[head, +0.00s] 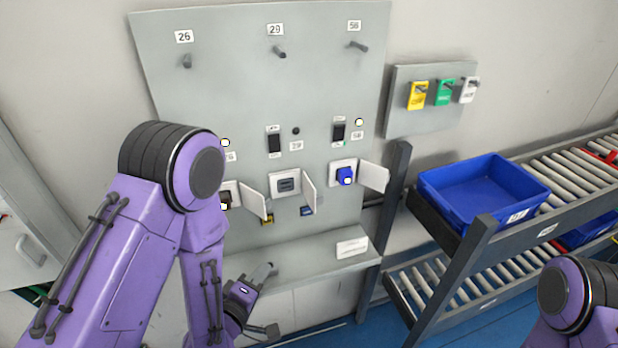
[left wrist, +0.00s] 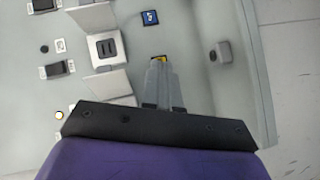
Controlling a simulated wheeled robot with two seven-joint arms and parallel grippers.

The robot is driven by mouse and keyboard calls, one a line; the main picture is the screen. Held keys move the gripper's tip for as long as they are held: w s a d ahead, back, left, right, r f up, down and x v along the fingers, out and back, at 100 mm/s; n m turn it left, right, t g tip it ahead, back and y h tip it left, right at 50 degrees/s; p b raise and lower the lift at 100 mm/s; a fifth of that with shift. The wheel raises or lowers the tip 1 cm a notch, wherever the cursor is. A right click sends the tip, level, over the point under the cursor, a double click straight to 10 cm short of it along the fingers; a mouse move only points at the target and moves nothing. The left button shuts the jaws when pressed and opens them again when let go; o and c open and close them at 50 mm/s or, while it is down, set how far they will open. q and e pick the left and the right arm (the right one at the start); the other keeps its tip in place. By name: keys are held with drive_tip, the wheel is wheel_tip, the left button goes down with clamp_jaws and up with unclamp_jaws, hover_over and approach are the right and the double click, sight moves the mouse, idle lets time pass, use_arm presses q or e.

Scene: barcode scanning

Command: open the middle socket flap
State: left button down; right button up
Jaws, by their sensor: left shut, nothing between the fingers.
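The middle socket (head: 285,184) is a light square plate with a dark centre, on the grey panel. Its white flap (head: 308,190) is swung open, standing out from the socket's right side. In the left wrist view, the middle socket (left wrist: 105,47) is uncovered, with the flap (left wrist: 92,15) above it. My left gripper (head: 264,271) is low in front of the panel's ledge, below the sockets and apart from the flap. In the left wrist view its fingers (left wrist: 158,66) are together and empty, and the tips overlap a yellow label. My right gripper is out of view.
The left socket's flap (head: 252,202) and the right socket's flap (head: 374,177) also stand open. A blue plug (head: 346,175) sits in the right socket. A ledge (head: 310,258) juts out below. A blue crate (head: 470,205) rests on the roller rack at right.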

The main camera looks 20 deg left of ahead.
use_arm(q)
wheel_tip(320, 180, up, 9)
drive_tip(key=w+d+n+t+h+p, duration=0.1)
drive_tip(key=w+d+n+t, duration=0.1)
use_arm(e)
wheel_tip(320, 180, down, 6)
drive_tip(key=b, duration=0.9)
use_arm(q)
drive_tip(key=p, duration=0.3)
approach(312, 196)
drive_tip(key=w+a, duration=0.3)
drive_tip(key=w, duration=0.1)
drive_tip(key=d, duration=0.1)
drive_tip(key=w+d+p, duration=0.1)
drive_tip(key=shift+d+f+h, duration=0.1)
drive_tip(key=shift+d+h, duration=0.15)
drive_tip(key=shift+h, duration=0.15)
drive_tip(key=shift+w+d+f+n, duration=0.1)
drive_tip(key=shift+w+d+n, duration=0.25)
drive_tip(key=shift+d, duration=0.2)
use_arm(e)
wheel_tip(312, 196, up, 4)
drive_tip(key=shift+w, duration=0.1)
use_arm(q)
drive_tip(key=shift+a, duration=0.1)
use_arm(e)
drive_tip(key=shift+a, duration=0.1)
